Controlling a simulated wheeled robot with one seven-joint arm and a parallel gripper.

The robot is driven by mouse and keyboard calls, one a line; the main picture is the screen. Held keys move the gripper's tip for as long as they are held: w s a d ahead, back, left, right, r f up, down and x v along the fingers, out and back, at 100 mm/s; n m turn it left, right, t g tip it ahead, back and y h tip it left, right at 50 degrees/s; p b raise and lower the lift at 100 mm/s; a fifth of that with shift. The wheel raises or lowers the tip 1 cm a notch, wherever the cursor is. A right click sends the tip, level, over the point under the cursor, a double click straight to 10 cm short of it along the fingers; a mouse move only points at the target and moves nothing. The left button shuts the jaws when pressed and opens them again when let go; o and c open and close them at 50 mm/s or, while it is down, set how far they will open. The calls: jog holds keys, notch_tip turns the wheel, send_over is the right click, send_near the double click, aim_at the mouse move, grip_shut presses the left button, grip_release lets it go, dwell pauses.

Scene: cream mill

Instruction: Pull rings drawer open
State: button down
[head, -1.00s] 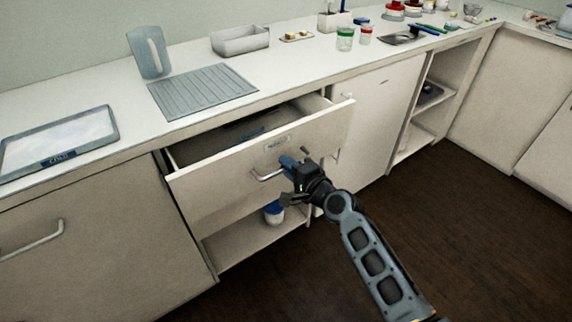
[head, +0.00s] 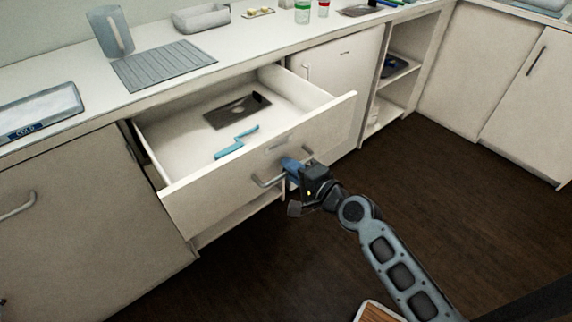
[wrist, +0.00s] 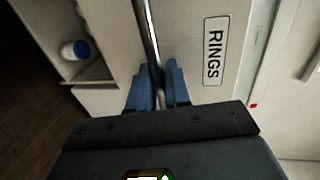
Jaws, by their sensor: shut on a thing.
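The rings drawer (head: 225,182) stands well open below the counter, its inside showing. In it lie a blue angled tool (head: 236,143) and a dark flat tray (head: 237,110). The drawer's front carries a metal bar handle, and a label reading RINGS (wrist: 214,51) shows in the wrist view. My gripper (head: 291,166) is at the right part of the handle. In the wrist view its blue fingers (wrist: 158,88) are shut on the handle (wrist: 151,40), one on each side of the bar.
The counter above holds a ribbed grey mat (head: 163,66), a clear jug (head: 110,32) and a tray marked COLD (head: 40,110). A white jar with a blue lid (wrist: 76,50) stands on a shelf below. Dark floor (head: 440,200) lies open to the right.

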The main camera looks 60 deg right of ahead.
jog(key=shift+s, duration=0.1)
jog(key=c, duration=1.3)
grip_release()
jog(key=shift+b+v, duration=0.6)
jog(key=shift+v, duration=3.25)
jog(key=shift+s+a, duration=0.1)
jog(key=s+a+r+n+y, duration=0.1)
jog(key=s+a+r+n, duration=0.2)
jog(key=s+a+n, duration=0.3)
jog(key=s+a+r+n+y, duration=0.1)
jog(key=s+a+r+n, duration=0.3)
jog(key=s+a+n, duration=0.2)
jog(key=s+a+r+n+y, duration=0.2)
jog(key=s+a+n, duration=0.4)
jog(key=n, duration=0.3)
jog(key=shift+s+a+r+p, duration=0.1)
jog(key=shift+s+r+p, duration=0.25)
jog(key=shift+s+r, duration=0.4)
